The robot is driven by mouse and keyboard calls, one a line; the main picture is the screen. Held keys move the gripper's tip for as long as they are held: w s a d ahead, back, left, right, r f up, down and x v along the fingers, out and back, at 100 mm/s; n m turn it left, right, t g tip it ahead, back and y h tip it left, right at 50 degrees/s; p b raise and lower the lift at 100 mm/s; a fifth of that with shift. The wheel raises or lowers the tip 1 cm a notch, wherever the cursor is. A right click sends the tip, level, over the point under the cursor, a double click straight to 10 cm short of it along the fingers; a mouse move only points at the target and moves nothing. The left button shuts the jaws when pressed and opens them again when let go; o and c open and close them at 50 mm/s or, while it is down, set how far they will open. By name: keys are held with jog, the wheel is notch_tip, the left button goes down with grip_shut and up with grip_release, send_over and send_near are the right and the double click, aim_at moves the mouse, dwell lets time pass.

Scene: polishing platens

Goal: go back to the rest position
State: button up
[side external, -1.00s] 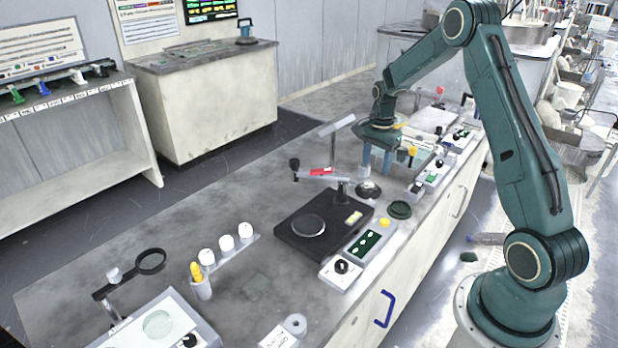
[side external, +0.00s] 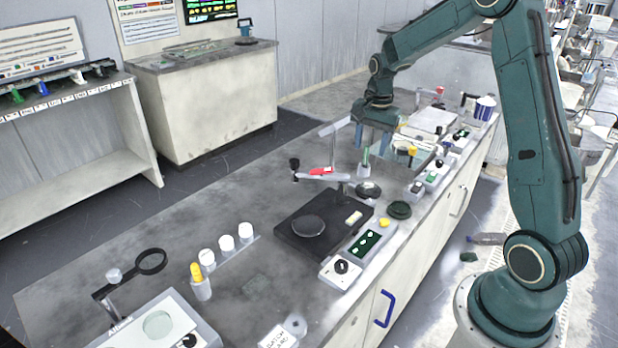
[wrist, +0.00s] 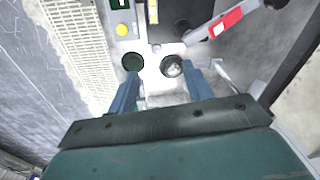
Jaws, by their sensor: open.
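My gripper (side external: 372,146) is open over the far half of the bench (side external: 225,215), pointing down, with its two blue-grey fingers apart. A slender green upright piece (side external: 366,157) shows just below and between the fingers in the side view; I cannot tell how far it is from them. In the wrist view my gripper (wrist: 163,75) has nothing visible held between its fingertips. A round dark-rimmed dish (wrist: 171,67) lies beyond the right fingertip and a dark green round pad (wrist: 132,62) beyond the left one.
A black polishing unit (side external: 292,236) with a round platen (side external: 308,226) stands nearer the camera. An arm with a red label (side external: 320,171) reaches over its far side. Several white-capped bottles (side external: 227,244) stand to the left. A magnifier (side external: 151,261) stands at the front left.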

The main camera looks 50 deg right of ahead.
jog(key=s+a+r+n+t, duration=0.2)
jog(key=s+a+r+n, duration=0.65)
jog(key=a+r, duration=0.5)
jog(key=s+a+n+t, duration=0.1)
jog(key=s+a+n, duration=0.2)
jog(key=s, duration=0.4)
jog(key=s+a+n+t, duration=0.1)
jog(key=s+a+n, duration=0.3)
jog(key=s, duration=0.4)
jog(key=shift+a+r+t, duration=0.25)
jog(key=shift+a+t, duration=0.15)
jog(key=shift+a, duration=0.3)
